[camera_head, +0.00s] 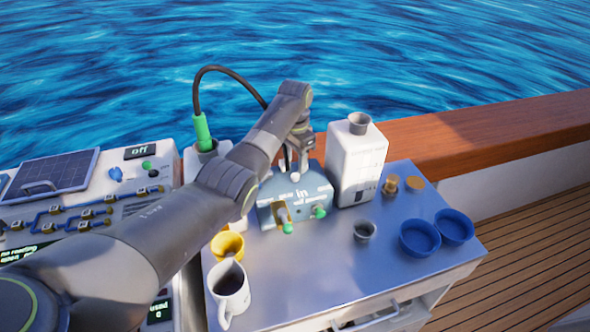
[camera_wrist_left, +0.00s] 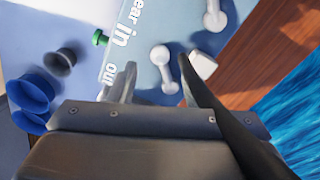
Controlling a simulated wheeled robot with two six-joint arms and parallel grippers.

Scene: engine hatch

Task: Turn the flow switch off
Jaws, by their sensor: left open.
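A blue-grey box (camera_head: 296,202) labelled "in" stands on the metal table, with green-tipped controls on its front. The wrist view shows its top (camera_wrist_left: 138,40) with the words "in" and "out". A small white lever with a round end (camera_wrist_left: 160,54) stands on this face, and a second white lever (camera_wrist_left: 213,18) is farther off. No label reading "flow" is legible. My left gripper (camera_head: 296,163) is over the box, pointing down. In the left wrist view its open fingers (camera_wrist_left: 157,64) are on either side of the nearer white lever; contact cannot be told.
A white canister (camera_head: 356,165) stands close right of the box. Blue bowls (camera_head: 420,238), a dark cup (camera_head: 365,230), a white mug (camera_head: 229,288) and a yellow cup (camera_head: 227,244) are on the table. A panel reading "off" (camera_head: 140,151) is at left. A wooden rail (camera_head: 480,135) runs behind.

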